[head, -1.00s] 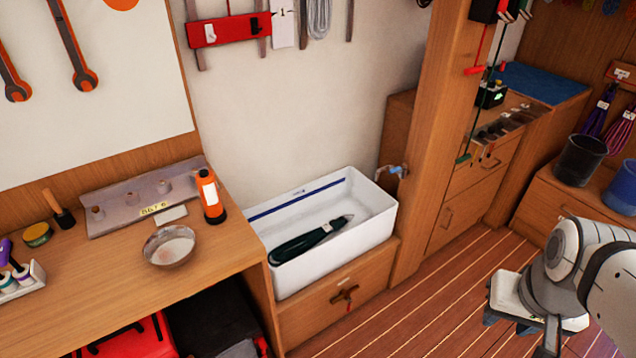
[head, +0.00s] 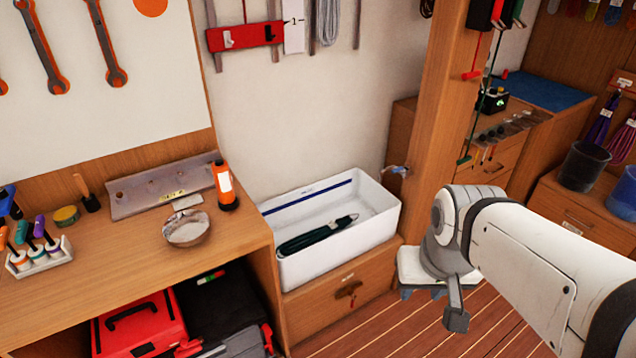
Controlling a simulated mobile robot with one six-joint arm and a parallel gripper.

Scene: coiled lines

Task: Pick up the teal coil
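A dark green-teal bundle of line (head: 316,237), which looks like the teal coil, lies lengthwise in a white open-topped bin (head: 377,231). It is long and narrow, with a small pale tag near its right end. The bin's front wall hides part of its lower side. My arm comes in from the right edge, to the right of the bin and apart from it.
The bin stands on a wooden drawer unit (head: 318,312), right of a workbench (head: 120,262). A wooden post (head: 437,110) rises behind the bin's right end.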

